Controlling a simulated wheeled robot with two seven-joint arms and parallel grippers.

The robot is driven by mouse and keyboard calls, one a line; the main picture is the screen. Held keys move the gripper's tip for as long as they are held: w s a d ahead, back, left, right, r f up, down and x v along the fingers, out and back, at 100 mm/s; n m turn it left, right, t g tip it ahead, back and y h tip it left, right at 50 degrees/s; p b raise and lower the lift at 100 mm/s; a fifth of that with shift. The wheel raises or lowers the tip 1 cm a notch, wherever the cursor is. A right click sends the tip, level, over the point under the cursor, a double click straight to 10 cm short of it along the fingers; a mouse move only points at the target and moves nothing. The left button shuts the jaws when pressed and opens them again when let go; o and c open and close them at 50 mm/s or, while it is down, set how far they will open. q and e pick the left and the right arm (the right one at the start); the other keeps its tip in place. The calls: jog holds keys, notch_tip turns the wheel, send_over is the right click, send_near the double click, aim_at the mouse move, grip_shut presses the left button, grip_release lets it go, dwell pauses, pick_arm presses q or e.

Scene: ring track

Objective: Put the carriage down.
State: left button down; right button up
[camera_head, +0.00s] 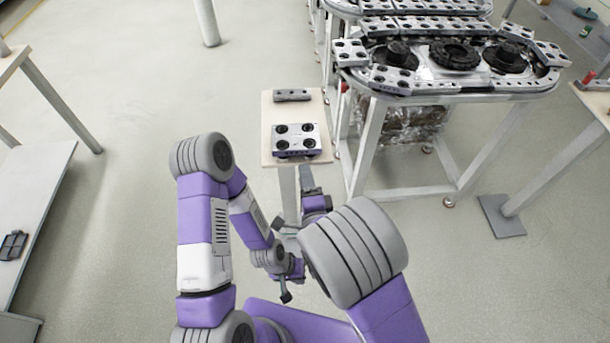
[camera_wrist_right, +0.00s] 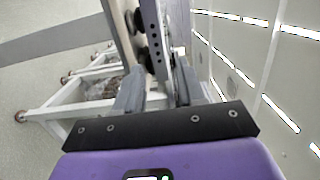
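The carriage (camera_head: 297,139) is a silver plate with four dark round parts on its face, over the beige board (camera_head: 270,140). In the right wrist view the carriage (camera_wrist_right: 153,38) shows as an edge-on plate with a row of holes, between the two fingers. Its black rollers face the board (camera_wrist_right: 119,32). I cannot tell whether the rollers touch it. My right gripper (camera_head: 307,179) is shut on the carriage's near side; it also shows in the right wrist view (camera_wrist_right: 157,88). My left gripper (camera_head: 287,283) is lower, away from the carriage; its fingers are too small to read.
A grey block (camera_head: 291,95) lies at the board's far end. The track table (camera_head: 455,85), carrying a metal ring track and dark round units, stands close on the right. A workbench (camera_head: 35,190) stands far left. Open floor (camera_head: 130,120) lies between that bench and the board.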

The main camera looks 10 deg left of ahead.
jog(key=s+d+f+n+g+h, duration=0.1)
jog(key=d+f+n+g+h, duration=0.2)
jog(key=d+f, duration=0.55)
jog(key=s+d+f+n+g+h, duration=0.15)
jog(key=d+f+g, duration=0.35)
jog(key=f, duration=0.7)
jog(key=s+d+f+n+g, duration=0.2)
jog(key=s+d+f+g, duration=0.2)
jog(key=s, duration=0.3)
jog(key=s+d+f+n+g, duration=0.3)
jog(key=s+f, duration=0.2)
jog(key=s, duration=0.2)
jog(key=shift+d+n+g+y, duration=0.35)
jog(key=shift+g+y, duration=0.05)
jog(key=shift+y, duration=0.05)
notch_tip(320, 180, up, 6)
jog(key=p, duration=0.5)
jog(key=shift+f, duration=0.25)
